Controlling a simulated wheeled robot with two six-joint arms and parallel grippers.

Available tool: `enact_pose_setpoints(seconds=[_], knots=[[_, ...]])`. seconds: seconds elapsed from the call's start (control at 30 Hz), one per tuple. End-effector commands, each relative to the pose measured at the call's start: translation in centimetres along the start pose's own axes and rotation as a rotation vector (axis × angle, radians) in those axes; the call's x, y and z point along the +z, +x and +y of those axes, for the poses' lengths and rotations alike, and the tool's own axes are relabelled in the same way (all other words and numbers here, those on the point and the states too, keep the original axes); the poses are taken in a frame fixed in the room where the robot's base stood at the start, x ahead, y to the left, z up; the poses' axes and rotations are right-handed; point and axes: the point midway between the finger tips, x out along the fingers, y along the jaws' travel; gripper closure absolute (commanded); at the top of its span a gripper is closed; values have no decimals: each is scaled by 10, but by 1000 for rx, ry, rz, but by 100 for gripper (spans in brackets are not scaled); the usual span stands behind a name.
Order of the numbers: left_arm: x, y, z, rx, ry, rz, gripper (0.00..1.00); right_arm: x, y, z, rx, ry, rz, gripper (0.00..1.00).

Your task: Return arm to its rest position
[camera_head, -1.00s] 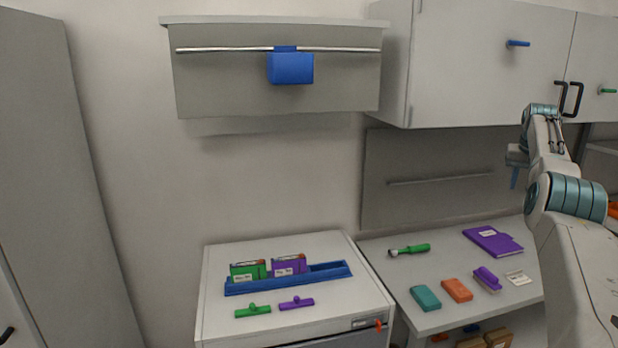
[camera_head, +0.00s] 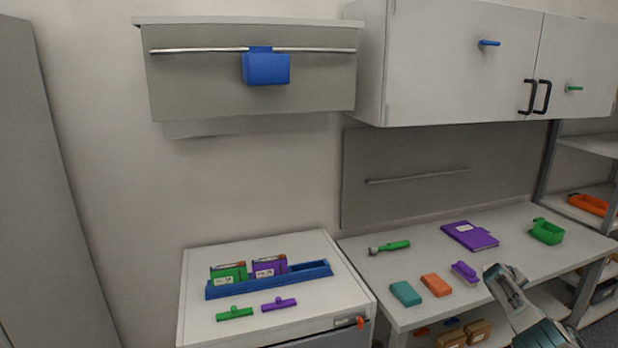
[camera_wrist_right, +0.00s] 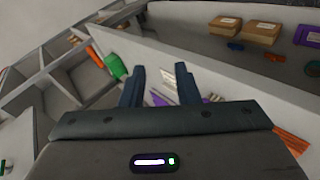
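My right arm (camera_head: 530,312) shows at the bottom right of the head view, low in front of the right counter. The counter and shelves lie beyond the fingertips. My left arm and gripper are not in view.
The right counter (camera_head: 375,290) holds a purple folder (camera_head: 470,235), a green scoop-like container (camera_head: 547,231), a teal block (camera_head: 406,293) and an orange block (camera_head: 436,284). A blue rack (camera_head: 315,270) stands on the left cabinet. Wall cupboards (camera_head: 440,60) hang above.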

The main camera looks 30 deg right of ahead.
Motion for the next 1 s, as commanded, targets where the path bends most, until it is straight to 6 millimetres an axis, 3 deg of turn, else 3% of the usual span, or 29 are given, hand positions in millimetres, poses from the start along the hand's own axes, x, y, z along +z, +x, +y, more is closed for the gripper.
enact_pose_setpoints(seconds=[0.03, 0.33, 0.5, 0.8, 1.0], knots=[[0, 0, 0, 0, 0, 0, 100, 21, 12, -8, 13, -53, 13, 71], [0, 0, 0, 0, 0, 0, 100, 131, 58, -41, 25, -326, 123, 71], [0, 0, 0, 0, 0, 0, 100, 190, 71, -52, -1, -453, 171, 71], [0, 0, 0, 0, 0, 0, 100, 272, 79, -60, -61, -613, 225, 71], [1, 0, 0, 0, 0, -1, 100, 323, 74, -145, -165, -569, 194, 71]])
